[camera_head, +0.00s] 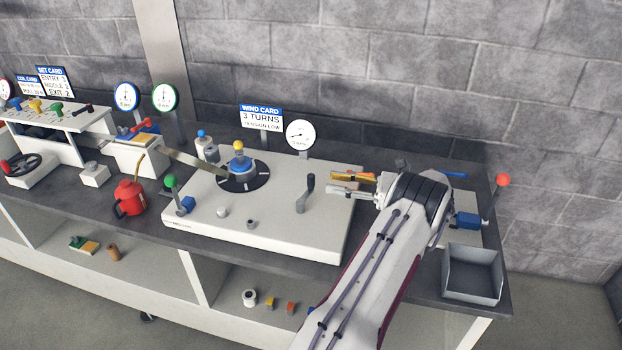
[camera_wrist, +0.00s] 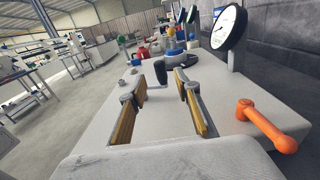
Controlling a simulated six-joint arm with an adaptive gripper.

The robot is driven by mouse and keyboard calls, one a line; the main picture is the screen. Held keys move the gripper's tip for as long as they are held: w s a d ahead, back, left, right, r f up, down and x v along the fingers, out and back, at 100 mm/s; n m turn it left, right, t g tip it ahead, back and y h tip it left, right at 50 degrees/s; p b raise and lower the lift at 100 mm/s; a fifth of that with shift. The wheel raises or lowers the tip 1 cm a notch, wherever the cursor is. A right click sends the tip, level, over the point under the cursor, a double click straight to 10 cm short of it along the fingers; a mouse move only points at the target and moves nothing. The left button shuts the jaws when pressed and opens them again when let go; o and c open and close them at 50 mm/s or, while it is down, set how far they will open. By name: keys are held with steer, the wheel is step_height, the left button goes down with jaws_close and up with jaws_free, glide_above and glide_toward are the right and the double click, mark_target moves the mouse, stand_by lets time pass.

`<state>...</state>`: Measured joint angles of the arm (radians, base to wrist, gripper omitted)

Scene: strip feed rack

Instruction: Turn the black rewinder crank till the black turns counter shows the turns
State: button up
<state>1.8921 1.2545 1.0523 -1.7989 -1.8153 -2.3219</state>
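The black rewinder crank (camera_head: 303,196) stands on the right part of the white rewinder base, its grip upright. In the wrist view the crank (camera_wrist: 160,72) shows between and beyond my fingertips. My gripper (camera_head: 331,181) is to the right of the crank, pointing at it, open and empty, with a small gap to it. Its yellow-lined fingers (camera_wrist: 160,82) stand apart in the wrist view. The black-rimmed turns counter (camera_head: 300,134) stands behind the crank; it also shows in the wrist view (camera_wrist: 229,27). Its reading is too small to tell.
The wind card (camera_head: 261,119) reads 3 turns, tension low. An orange lever (camera_wrist: 268,125) is right of my fingers in the wrist view. A grey bin (camera_head: 472,273) is at the right.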

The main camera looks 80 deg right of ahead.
mark_target(311, 178)
steer(key=shift+w, duration=0.15)
stand_by(0.3)
steer(key=shift+w, duration=3.8)
jaws_close()
